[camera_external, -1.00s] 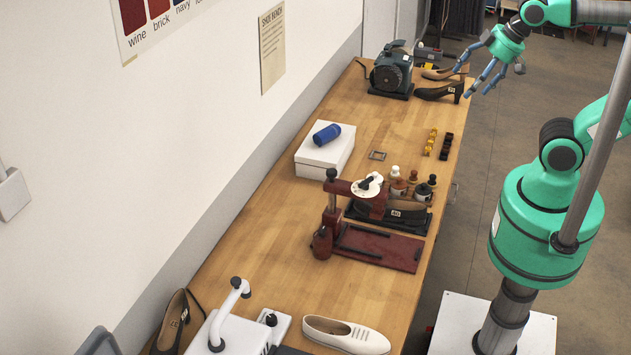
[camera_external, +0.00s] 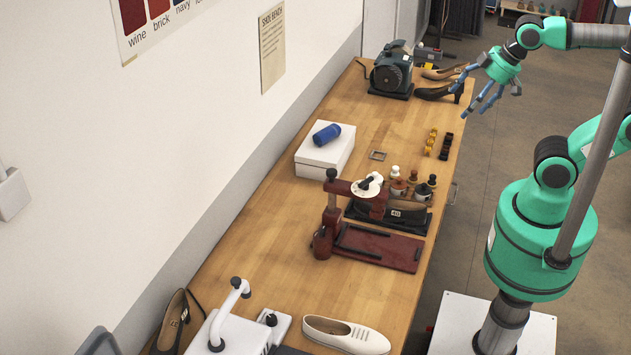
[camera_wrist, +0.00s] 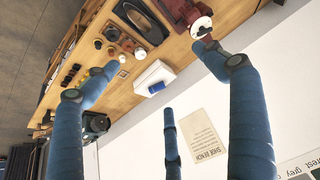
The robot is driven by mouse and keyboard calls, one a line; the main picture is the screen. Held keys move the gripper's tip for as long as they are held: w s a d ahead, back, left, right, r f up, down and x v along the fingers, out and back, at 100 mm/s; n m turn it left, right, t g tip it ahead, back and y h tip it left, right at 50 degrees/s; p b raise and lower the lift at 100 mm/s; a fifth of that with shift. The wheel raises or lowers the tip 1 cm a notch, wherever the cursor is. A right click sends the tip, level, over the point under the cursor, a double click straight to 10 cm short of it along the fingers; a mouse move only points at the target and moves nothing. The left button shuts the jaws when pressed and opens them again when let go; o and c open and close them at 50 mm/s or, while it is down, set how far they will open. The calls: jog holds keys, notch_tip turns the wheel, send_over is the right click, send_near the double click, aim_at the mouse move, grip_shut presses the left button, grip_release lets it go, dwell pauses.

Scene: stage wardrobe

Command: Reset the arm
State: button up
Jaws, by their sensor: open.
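My gripper (camera_external: 481,96) hangs in the air at the upper right of the external view, near the far right edge of the workbench. Its blue fingers are spread open with nothing between them. In the wrist view the fingers of my gripper (camera_wrist: 165,95) stand apart, and the bench and wall show behind them. My green and grey arm reaches in from the right side of the external view.
The wooden bench (camera_external: 275,240) carries a dark red press (camera_external: 383,247), a white box (camera_external: 318,158) with a blue roll (camera_external: 326,134), a motor (camera_external: 391,72), a black heeled shoe (camera_external: 438,91) and a white shoe (camera_external: 346,334). Open floor (camera_external: 505,165) lies right of the bench.

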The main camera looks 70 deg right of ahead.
notch_tip(320, 180, down, 9)
jog(key=b, duration=0.8)
dwell(0.8)
